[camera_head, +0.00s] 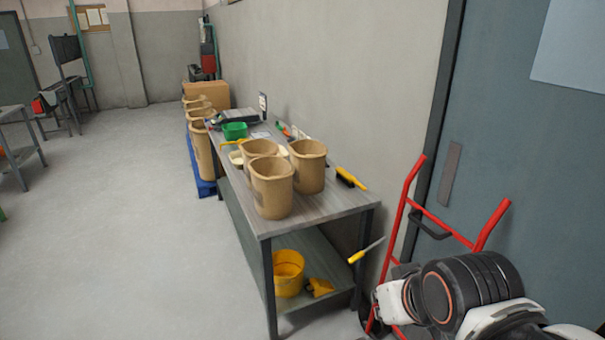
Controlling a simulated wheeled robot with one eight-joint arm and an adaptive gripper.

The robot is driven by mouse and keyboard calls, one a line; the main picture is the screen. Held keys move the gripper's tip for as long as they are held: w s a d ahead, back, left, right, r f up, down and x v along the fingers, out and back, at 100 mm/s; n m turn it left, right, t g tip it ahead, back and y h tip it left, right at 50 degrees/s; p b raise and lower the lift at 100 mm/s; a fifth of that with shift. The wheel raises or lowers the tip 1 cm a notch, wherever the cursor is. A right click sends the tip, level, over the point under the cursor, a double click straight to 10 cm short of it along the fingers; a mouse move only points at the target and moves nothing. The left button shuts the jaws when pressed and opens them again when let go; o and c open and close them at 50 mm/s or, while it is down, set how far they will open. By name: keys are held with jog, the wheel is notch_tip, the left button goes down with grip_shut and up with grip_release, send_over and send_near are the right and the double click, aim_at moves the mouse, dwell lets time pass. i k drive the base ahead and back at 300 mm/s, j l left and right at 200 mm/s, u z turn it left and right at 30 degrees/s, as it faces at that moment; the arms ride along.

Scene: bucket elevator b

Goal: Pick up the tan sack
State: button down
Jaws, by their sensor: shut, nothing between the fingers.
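Three tan sacks with open, rolled tops stand upright on the grey table (325,204). The front sack (272,190) is nearest to me, another sack (308,168) stands to its right, and a third sack (258,147) is partly hidden behind the front one. More tan sacks (204,158) stand beyond the table at its left, over a blue pallet (207,188). The frame does not show which sack is meant. Part of my arm shows at the lower right, but my gripper's fingers are not visible.
A red hand truck (405,195) stands by the door at the right, close to my arm. The table also bears a green bin (235,130) and a yellow-handled brush (350,178). A yellow bucket (288,272) sits on its lower shelf. The floor (130,240) at left is clear.

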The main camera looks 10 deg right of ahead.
aim_at(308, 156)
jog(key=i+l, duration=0.1)
jog(key=i+j, duration=0.35)
jog(key=i, duration=0.2)
jog(key=i+j, duration=0.35)
jog(key=i, duration=0.2)
jog(key=i+j+z, duration=0.1)
jog(key=i+j, duration=0.25)
jog(key=i, duration=0.2)
jog(key=i+j, duration=0.4)
jog(key=i, duration=0.15)
